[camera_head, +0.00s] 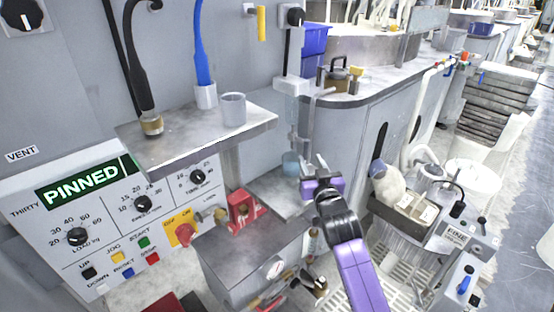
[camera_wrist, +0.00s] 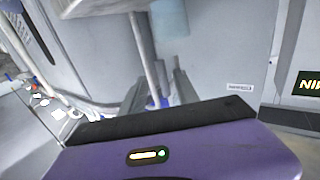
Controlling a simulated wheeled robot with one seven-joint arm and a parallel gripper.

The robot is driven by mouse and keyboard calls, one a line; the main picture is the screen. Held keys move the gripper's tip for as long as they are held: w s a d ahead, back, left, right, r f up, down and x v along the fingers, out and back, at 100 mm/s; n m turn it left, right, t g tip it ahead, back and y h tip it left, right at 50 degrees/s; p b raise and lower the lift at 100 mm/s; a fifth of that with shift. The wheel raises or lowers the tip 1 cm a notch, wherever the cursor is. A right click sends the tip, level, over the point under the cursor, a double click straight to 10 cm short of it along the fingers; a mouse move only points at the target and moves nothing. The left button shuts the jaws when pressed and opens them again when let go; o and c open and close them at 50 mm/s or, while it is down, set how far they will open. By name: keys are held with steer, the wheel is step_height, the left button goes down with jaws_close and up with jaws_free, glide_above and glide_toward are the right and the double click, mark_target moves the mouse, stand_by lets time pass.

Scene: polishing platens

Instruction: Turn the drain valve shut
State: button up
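My gripper (camera_head: 314,168) has a purple body and hangs beside the grey machine's side wall, below a bent metal pipe (camera_head: 309,118). In the wrist view its two dark fingers (camera_wrist: 159,92) stand apart, with nothing clearly held between them. A pale pipe (camera_wrist: 143,48) runs down behind the fingers, and a small blue part (camera_wrist: 155,103) shows low between them. I cannot tell whether this blue part belongs to the drain valve. No drain valve handle can be made out for certain, and my gripper's body hides the space below the fingers.
A metal shelf (camera_head: 180,142) with a grey cup (camera_head: 233,109) juts out at upper left. A red block (camera_head: 243,208) sits on a metal box (camera_head: 252,256) left of my arm. Cluttered equipment stands at right.

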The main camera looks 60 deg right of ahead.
steer(key=shift+w+d+r, duration=0.2)
steer(key=shift+w+d, duration=0.05)
steer(key=shift+w, duration=0.2)
steer(key=x, duration=0.7)
steer(key=shift+d, duration=0.1)
jaws_close()
